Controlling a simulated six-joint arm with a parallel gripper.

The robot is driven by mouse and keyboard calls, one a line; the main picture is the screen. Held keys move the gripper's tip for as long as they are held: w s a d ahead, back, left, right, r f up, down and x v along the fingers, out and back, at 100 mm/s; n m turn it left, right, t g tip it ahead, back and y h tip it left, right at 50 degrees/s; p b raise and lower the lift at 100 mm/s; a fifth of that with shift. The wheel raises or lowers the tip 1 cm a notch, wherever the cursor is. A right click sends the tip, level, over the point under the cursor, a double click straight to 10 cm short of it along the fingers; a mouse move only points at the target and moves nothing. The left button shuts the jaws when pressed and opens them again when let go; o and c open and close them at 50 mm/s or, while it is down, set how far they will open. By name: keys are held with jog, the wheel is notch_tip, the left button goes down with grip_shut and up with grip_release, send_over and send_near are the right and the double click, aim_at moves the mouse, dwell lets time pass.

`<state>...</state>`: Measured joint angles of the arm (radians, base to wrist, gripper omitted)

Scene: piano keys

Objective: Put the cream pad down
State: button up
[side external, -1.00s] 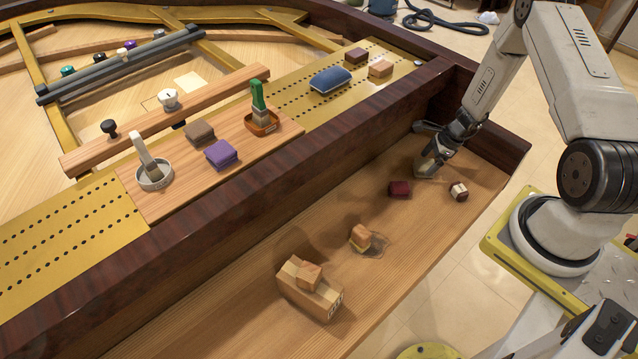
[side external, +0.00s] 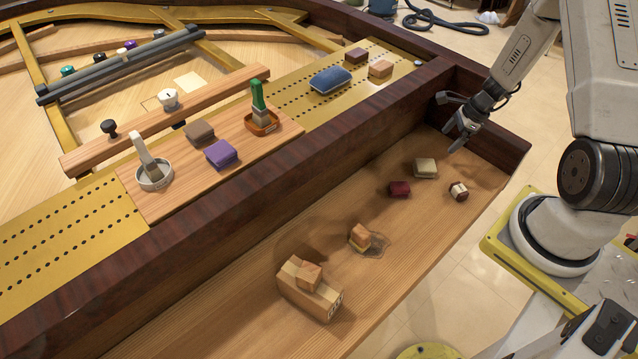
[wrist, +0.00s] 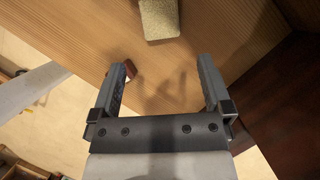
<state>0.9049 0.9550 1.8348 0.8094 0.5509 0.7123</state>
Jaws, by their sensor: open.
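The cream pad (side external: 426,168) lies flat on the wooden key bed, near its far right end. It also shows in the wrist view (wrist: 160,18), at the top edge and cut off by the frame, beyond my fingertips. My gripper (side external: 455,137) is raised above the wood, up and to the right of the pad and apart from it. In the wrist view my gripper (wrist: 162,75) has its two fingers spread wide with nothing between them.
A dark red block (side external: 400,189) and a small red-and-white piece (side external: 459,191) lie near the pad. A small wooden block (side external: 361,238) and a larger block stack (side external: 310,288) sit nearer. A dark wooden rim (side external: 300,160) borders the bed.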

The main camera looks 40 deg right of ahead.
dwell(0.6)
jog(key=s+a+r+n+h, duration=0.1)
jog(key=a+r+n, duration=0.8)
jog(key=a+n, duration=0.4)
jog(key=s+a+r+n+h, duration=0.1)
jog(key=a+r+n+h, duration=0.1)
jog(key=a+r+n, duration=0.8)
jog(key=shift+s+a+n+g, duration=0.3)
jog(key=shift+a+n, duration=1.7)
jog(key=shift+a, duration=0.65)
